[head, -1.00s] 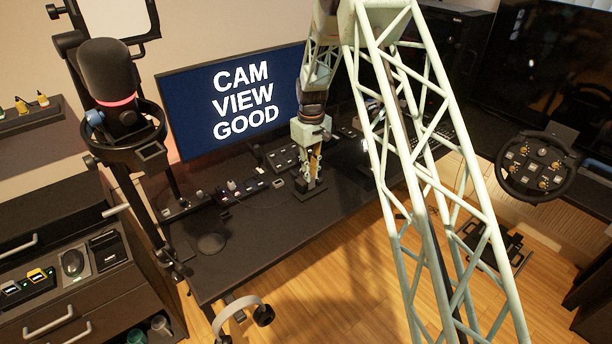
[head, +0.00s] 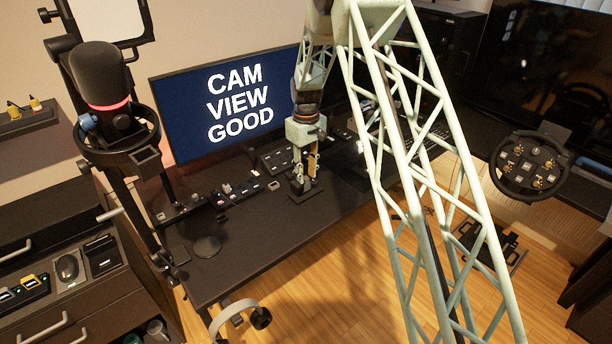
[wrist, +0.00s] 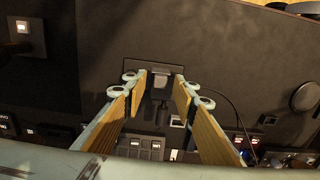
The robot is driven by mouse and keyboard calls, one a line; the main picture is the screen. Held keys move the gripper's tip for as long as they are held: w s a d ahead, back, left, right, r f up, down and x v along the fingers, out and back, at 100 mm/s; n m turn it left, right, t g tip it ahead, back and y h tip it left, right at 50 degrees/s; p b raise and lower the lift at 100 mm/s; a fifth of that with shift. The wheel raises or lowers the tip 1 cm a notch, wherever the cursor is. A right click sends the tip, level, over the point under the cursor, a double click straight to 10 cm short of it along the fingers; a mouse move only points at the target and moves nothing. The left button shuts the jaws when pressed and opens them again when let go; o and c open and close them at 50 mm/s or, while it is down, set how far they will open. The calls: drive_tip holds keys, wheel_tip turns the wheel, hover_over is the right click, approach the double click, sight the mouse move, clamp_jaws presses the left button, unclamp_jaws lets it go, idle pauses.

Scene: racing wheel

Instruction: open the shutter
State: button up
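My gripper (head: 305,178) points down over the dark desk, just above a small black block (head: 304,193). In the wrist view my gripper (wrist: 159,82) has its two wood-coloured fingers apart, with a gap between the tips. A small dark device with a grey top (wrist: 160,73) shows in and just beyond that gap. I cannot tell whether the fingers touch it. No part is clearly recognisable as the shutter. The monitor (head: 230,100) behind reads "CAM VIEW GOOD".
Switch panels (head: 232,192) lie on the desk left of my gripper. A microphone (head: 104,75) on a stand is at the left, and a steering wheel (head: 530,165) is at the right. A dark round disc (head: 207,247) lies on the desk's front left.

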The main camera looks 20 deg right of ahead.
sight(306, 178)
wheel_tip(306, 178, up, 11)
idle(0.7)
drive_tip(key=shift+r, duration=0.15)
drive_tip(key=s+a+r+m+t, duration=0.2)
drive_tip(key=s+r, duration=2.6)
drive_tip(key=r, duration=0.1)
drive_tip(key=s+a+r+m+t, duration=0.1)
drive_tip(key=s+r+m+t, duration=0.1)
drive_tip(key=s, duration=3.2)
drive_tip(key=shift+m, duration=0.4)
